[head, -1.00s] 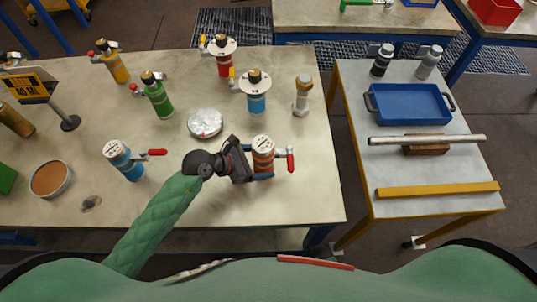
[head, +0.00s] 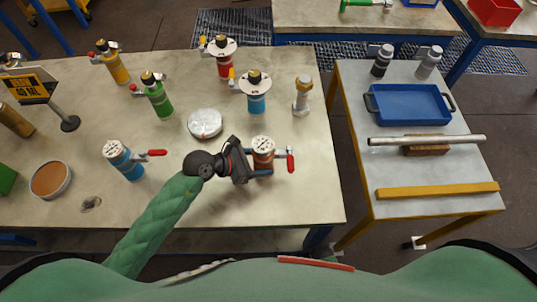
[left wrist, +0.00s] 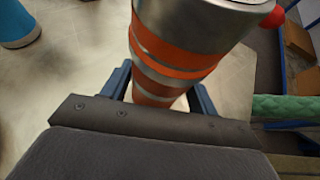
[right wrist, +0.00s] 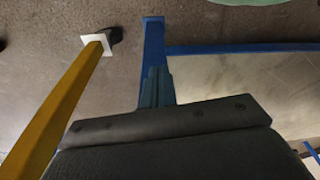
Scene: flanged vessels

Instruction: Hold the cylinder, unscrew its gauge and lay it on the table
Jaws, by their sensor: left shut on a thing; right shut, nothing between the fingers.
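The cylinder with orange and silver bands (head: 263,160) stands upright near the right front part of the table. It has a round white-faced gauge (head: 263,145) on top and a red-handled valve (head: 291,160) on its right side. My left gripper (head: 256,161) comes from the left and is shut on the cylinder's body, below the gauge. In the left wrist view the banded body (left wrist: 178,50) sits between the two blue fingers; the gauge is out of that view. My right gripper (right wrist: 157,86) is shut and empty, in front of the table's edge in its wrist view, and outside the head view.
A blue gauge vessel (head: 122,160) with a red handle stands to the left. A shiny round dish (head: 204,124) and a blue flanged vessel (head: 256,98) stand behind. The table front (head: 230,212) is bare. A side table (head: 408,162) holds a blue tray (head: 412,104).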

